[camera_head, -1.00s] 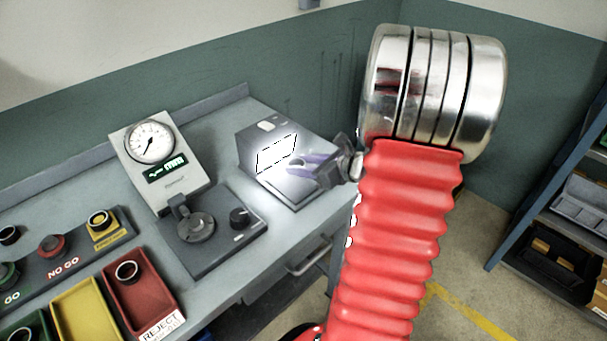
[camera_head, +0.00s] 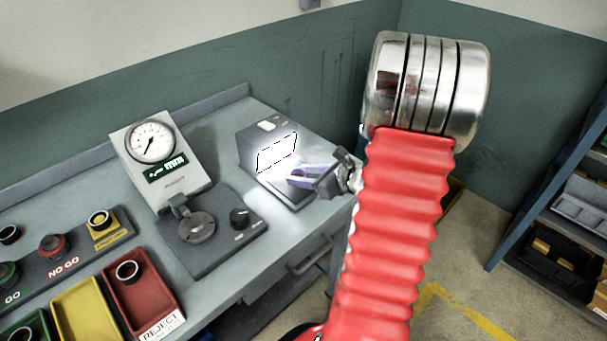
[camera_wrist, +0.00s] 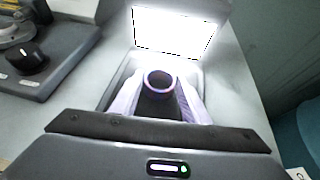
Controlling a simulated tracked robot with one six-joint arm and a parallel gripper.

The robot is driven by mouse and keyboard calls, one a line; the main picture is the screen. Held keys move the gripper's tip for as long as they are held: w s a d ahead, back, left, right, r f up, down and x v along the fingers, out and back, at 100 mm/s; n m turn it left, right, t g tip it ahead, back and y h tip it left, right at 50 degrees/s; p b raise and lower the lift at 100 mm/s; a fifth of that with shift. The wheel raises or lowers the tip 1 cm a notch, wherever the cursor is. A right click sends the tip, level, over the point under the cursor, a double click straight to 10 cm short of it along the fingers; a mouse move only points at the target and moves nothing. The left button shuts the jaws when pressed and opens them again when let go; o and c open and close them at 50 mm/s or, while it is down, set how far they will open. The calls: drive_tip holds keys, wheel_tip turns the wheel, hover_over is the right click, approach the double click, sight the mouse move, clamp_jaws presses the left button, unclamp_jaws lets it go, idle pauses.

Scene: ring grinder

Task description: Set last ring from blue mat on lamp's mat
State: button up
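The lamp (camera_head: 262,145) is a grey box with a brightly lit panel at the back of the bench. It also shows in the wrist view (camera_wrist: 175,32). Its pale base with the mat (camera_wrist: 118,92) lies in front of the panel. My gripper (camera_head: 298,175) is over this base, its pale purple fingers pointing at the lit panel. In the wrist view my gripper (camera_wrist: 160,86) has a dark-bored ring (camera_wrist: 159,82) between its fingertips, which sit close on both sides. Whether the ring touches the mat is hard to tell. The blue mat is not in view.
A dial gauge (camera_head: 150,140) with a grey plate and knob (camera_head: 240,217) stands left of the lamp. A red reject tray (camera_head: 140,290) holding a ring, a yellow tray (camera_head: 80,310) and a GO/NO GO rack (camera_head: 75,262) are farther left. A shelf stands at right.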

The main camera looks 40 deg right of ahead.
drive_tip(key=o, duration=0.4)
drive_tip(key=shift+r, duration=0.15)
drive_tip(key=v, duration=1.2)
drive_tip(key=shift+s, duration=0.1)
idle(0.6)
